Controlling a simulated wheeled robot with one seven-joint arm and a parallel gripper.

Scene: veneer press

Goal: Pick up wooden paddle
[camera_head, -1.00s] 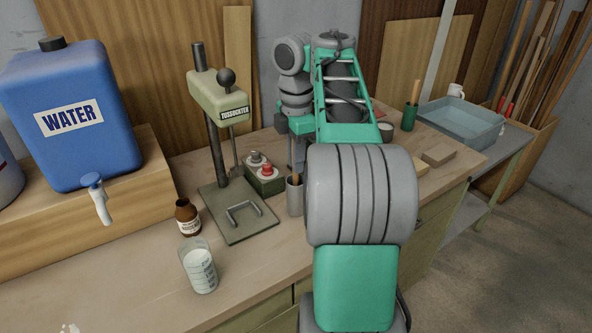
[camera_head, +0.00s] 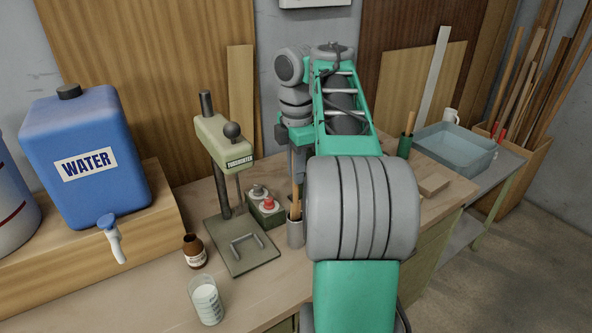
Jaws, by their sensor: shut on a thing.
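The wooden paddle (camera_head: 296,197) is a thin light-brown stick, upright over a grey metal cup (camera_head: 296,234) on the bench. Its lower end reaches down to the cup's mouth; I cannot tell how far inside it goes. My gripper (camera_head: 298,172) points down above the cup and is shut on the upper part of the paddle. My own arm hides part of the gripper and the bench to the right.
A brown bottle (camera_head: 194,251) and a beaker (camera_head: 207,300) stand nearer. A blue water container (camera_head: 88,160) is far left, a tray (camera_head: 455,147) right.

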